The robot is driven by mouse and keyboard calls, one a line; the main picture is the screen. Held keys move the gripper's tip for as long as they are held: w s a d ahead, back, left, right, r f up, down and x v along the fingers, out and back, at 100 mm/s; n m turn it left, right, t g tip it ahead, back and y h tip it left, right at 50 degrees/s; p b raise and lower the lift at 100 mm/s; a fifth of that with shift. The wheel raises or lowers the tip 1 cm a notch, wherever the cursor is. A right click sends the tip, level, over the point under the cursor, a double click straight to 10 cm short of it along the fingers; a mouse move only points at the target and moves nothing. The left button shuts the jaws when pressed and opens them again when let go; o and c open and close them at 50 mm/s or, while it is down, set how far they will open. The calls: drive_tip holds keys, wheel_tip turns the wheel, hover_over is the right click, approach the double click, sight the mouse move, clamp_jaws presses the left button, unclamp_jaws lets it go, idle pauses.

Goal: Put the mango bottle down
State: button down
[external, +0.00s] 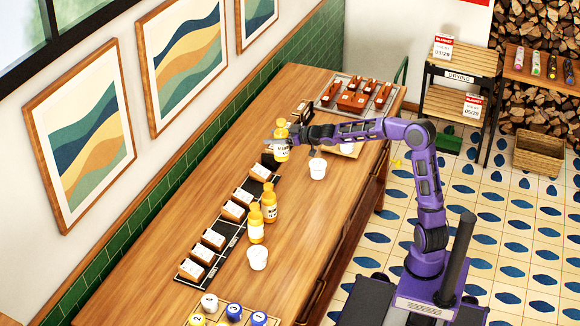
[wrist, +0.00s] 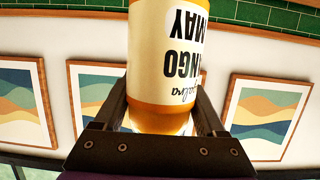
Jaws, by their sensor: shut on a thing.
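The mango bottle (external: 281,152) is orange with a cream label and is held by my gripper (external: 284,144) over the far half of the wooden counter. In the wrist view the mango bottle (wrist: 166,60) fills the middle, its label reading upside down, between the two dark fingers of my gripper (wrist: 160,110). My gripper is shut on it. The bottle looks upright in the external view. I cannot tell whether its base touches the counter or the black strip behind it.
Two more orange bottles (external: 269,203) (external: 256,226) stand on the counter (external: 160,250) beside a black tray (external: 186,280) of small boxes. White cups (external: 317,169) (external: 257,259) stand nearby. A tray of red-brown items (external: 325,103) sits at the far end.

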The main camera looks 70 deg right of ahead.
drive_tip(key=f, duration=0.6)
drive_tip(key=f+b, duration=0.1)
drive_tip(key=f, duration=1.3)
drive_tip(key=shift+a+f+b, duration=0.15)
drive_tip(key=shift+a+b, duration=0.15)
drive_tip(key=shift+f, duration=0.2)
unclamp_jaws()
drive_tip(key=shift+s+r, duration=0.15)
drive_tip(key=shift+r, duration=0.05)
drive_tip(key=v, duration=1.1)
drive_tip(key=shift+s+p, duration=0.35)
drive_tip(key=shift+p, duration=0.1)
